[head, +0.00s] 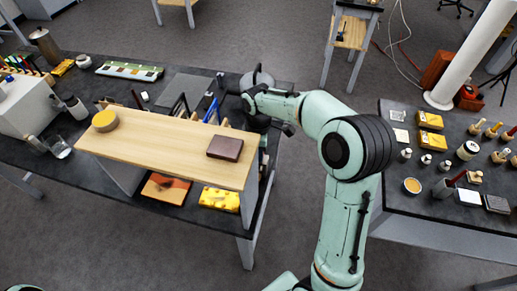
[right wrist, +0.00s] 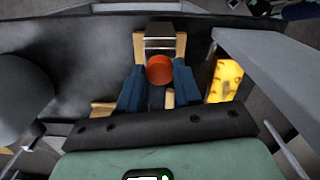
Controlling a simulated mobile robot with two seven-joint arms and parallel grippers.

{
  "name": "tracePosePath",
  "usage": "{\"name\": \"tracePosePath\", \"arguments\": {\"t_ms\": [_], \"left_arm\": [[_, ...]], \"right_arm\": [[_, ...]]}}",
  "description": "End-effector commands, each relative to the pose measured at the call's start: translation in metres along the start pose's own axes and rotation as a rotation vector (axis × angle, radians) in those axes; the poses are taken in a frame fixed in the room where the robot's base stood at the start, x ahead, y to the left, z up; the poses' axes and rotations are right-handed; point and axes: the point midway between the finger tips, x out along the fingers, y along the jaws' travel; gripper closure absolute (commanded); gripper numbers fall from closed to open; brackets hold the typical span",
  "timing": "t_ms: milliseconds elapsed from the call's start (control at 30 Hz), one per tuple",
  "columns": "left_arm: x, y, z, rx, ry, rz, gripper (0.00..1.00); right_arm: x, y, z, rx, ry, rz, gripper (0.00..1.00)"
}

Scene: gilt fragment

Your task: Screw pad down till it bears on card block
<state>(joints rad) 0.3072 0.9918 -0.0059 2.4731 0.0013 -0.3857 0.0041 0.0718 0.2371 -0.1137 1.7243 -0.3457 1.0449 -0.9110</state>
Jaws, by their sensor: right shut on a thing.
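In the right wrist view a light wooden frame (right wrist: 139,46) stands on the dark bench, with a grey block-like part (right wrist: 158,32) at its far end. A round orange-red piece (right wrist: 159,68), perhaps the screw's knob or pad, lies between the blue fingers of my right gripper (right wrist: 159,78). The gripper is shut on it. I cannot make out the pad and card block separately. In the head view my right arm reaches over the bench's right end. Its fingers are hidden behind the raised wooden shelf, where light wood (head: 226,122) shows. My left gripper is out of view.
The raised shelf (head: 165,147) carries a brown block (head: 225,148) and a yellow round (head: 105,120). Yellow (head: 219,197) and orange (head: 166,187) pieces lie beneath it. Another bench at right is crowded.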

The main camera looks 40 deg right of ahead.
Motion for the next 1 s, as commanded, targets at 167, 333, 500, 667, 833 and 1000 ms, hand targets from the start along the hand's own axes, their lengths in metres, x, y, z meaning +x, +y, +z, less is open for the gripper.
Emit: {"name": "tracePosePath", "arguments": {"t_ms": [167, 333, 500, 667, 833, 1000], "left_arm": [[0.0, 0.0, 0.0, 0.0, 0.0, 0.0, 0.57], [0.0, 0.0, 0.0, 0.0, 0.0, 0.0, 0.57], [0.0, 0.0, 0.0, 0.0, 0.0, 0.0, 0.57], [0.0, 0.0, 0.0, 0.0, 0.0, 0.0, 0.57], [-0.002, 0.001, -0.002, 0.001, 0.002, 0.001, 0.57], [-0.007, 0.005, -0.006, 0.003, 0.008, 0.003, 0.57]], "right_arm": [[-0.003, 0.002, 0.001, 0.003, 0.001, 0.008, 0.97], [-0.003, 0.002, 0.001, 0.002, 0.001, 0.008, 0.54], [-0.002, 0.001, 0.001, 0.001, 0.001, 0.005, 0.41], [-0.002, 0.001, 0.0, 0.0, 0.0, 0.003, 0.41], [-0.016, 0.002, -0.001, -0.001, 0.003, 0.005, 0.41], [-0.052, 0.002, -0.001, -0.001, 0.006, 0.009, 0.41]]}}
